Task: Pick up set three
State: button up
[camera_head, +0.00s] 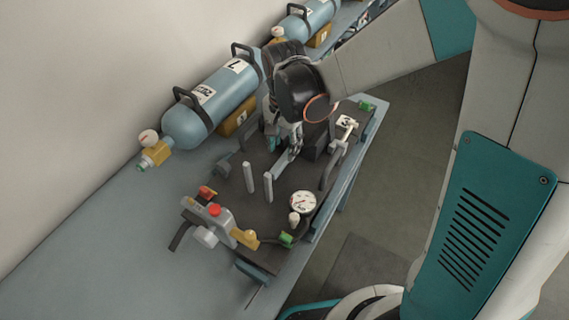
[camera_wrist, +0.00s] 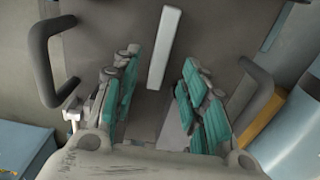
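Set three is a dark backplate (camera_head: 226,181) on a blue-grey bench, with a white tag marked 3 (camera_head: 345,122), a round gauge (camera_head: 303,202), two upright grey posts and dark side handles. In the wrist view its plate (camera_wrist: 205,40) fills the middle, with a dark handle (camera_wrist: 40,60) at left and another (camera_wrist: 255,95) at right. My gripper (camera_head: 290,148) is over the far half of the plate, pointing down. In the wrist view my gripper (camera_wrist: 160,100) is open, teal pads apart. A pale bar (camera_wrist: 164,48) shows ahead, between the finger lines; no contact shows.
A blue cylinder marked 7 (camera_head: 212,101) lies beside the set against the wall, on yellow supports. Another blue cylinder (camera_head: 312,18) lies farther back. A valve block with a red knob (camera_head: 214,210) sits at the plate's near end. The bench's near left (camera_head: 110,240) is clear.

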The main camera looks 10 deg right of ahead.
aim_at(285, 156)
notch_tip(285, 156, down, 5)
jog(key=b, duration=0.3)
jog(key=shift+w+d, duration=0.1)
grip_shut()
jog(key=shift+r, duration=0.1)
